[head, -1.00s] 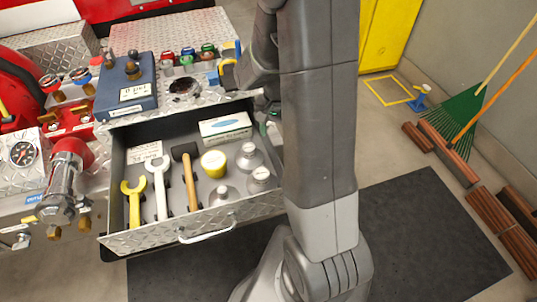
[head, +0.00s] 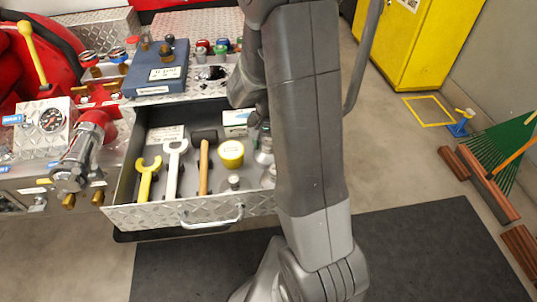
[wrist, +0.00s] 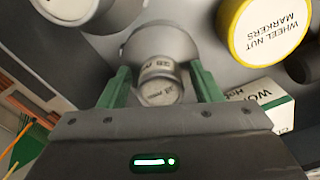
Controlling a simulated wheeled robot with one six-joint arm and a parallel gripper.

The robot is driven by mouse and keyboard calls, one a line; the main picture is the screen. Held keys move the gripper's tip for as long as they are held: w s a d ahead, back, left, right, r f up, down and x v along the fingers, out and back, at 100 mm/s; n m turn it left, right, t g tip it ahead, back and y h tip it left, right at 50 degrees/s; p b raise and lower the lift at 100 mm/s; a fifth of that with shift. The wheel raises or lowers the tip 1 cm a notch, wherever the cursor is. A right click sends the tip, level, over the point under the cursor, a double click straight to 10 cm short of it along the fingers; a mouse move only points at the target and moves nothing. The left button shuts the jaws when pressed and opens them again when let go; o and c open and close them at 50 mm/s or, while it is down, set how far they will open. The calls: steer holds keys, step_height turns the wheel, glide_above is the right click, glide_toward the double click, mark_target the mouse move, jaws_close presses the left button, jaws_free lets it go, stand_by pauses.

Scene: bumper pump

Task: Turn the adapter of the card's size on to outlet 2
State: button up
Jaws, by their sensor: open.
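In the wrist view, my gripper (wrist: 161,88) is open, with its green fingers on either side of a grey metal adapter (wrist: 152,45). The adapter's small end has printing that seems to include "38"; I cannot tell whether the fingers touch it. Another adapter (wrist: 68,8) is at the upper left. In the head view, an adapter (head: 235,183) sits in the open drawer (head: 190,212), and others are partly hidden by my arm. A white card (head: 165,135) lies at the drawer's back; its text is unreadable. A chrome outlet (head: 75,170) with a red collar is left of the drawer.
The drawer also holds a yellow wrench (head: 147,178), a white wrench (head: 174,165), a hammer (head: 204,165) and a yellow-lidded tub (head: 231,153). A blue box (head: 155,75) stands on the counter above. A yellow cabinet (head: 415,45) and a rake (head: 505,145) are at right.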

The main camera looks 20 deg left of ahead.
steer(key=shift+o, duration=0.3)
steer(key=shift+s+d+f, duration=0.1)
steer(key=shift+s+f, duration=0.1)
steer(key=shift+f, duration=0.1)
steer(key=c, duration=0.6)
steer(key=shift+r+p, duration=0.55)
steer(key=shift+r, duration=0.05)
steer(key=c, duration=0.4)
step_height(320, 180, up, 4)
steer(key=p, duration=0.3)
steer(key=shift+w+r, duration=0.15)
steer(key=shift+r, duration=0.1)
jaws_close()
steer(key=shift+r+p, duration=1.4)
steer(key=shift+r, duration=0.35)
